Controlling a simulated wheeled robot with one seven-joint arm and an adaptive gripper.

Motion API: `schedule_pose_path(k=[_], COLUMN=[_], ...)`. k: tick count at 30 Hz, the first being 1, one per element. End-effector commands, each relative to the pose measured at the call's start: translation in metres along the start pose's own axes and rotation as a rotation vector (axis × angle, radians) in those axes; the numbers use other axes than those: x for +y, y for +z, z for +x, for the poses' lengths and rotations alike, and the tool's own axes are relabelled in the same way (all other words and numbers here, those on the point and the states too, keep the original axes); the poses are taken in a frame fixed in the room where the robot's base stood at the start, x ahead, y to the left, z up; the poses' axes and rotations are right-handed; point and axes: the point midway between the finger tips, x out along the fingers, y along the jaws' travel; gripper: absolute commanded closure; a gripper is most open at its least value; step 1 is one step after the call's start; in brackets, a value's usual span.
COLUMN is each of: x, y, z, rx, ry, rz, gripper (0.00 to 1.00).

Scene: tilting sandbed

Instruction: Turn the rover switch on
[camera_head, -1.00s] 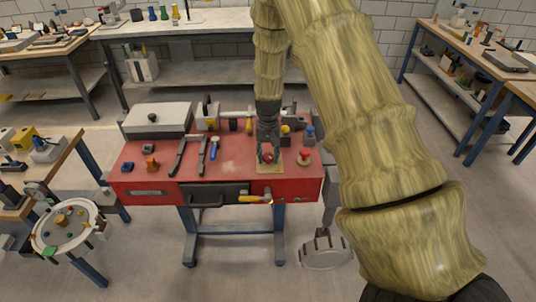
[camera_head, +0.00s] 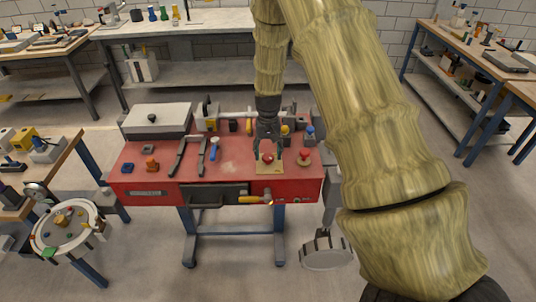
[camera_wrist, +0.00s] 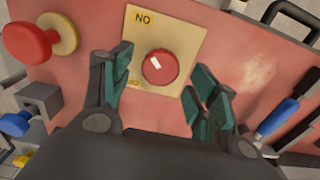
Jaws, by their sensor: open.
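The rover switch is a round red knob (camera_wrist: 160,67) with a white mark, on a square cream plate (camera_wrist: 186,26). The plate has lettering that reads "NO" in the wrist view, near one corner, and further lettering partly hidden by a finger. In the head view the knob (camera_head: 267,158) and its plate (camera_head: 262,170) are on the red workbench. My gripper (camera_wrist: 161,85) is open, its teal-padded fingers on either side of the knob and apart from it. In the head view my gripper (camera_head: 268,153) points down over the plate.
A red mushroom-shaped knob (camera_head: 304,155) on a tan base stands right of the plate. A blue-topped piece (camera_head: 309,132) is behind it. A blue-handled tool (camera_head: 214,147) and dark tools lie left. A grey case (camera_head: 157,120) sits at the back left.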

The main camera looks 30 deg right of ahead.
Motion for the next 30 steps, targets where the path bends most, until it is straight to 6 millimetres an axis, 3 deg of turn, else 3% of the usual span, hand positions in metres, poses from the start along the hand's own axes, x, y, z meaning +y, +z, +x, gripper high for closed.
schedule_pose_path(k=[15,21,30], x=[0.000,0.000,0.001], y=[-0.001,-0.001,0.000], z=[-0.087,-0.101,-0.104], rx=[0.001,0.001,0.000], ry=[0.000,0.000,0.000], rz=[-0.001,0.000,0.000], gripper=[0.40,0.40,0.40])
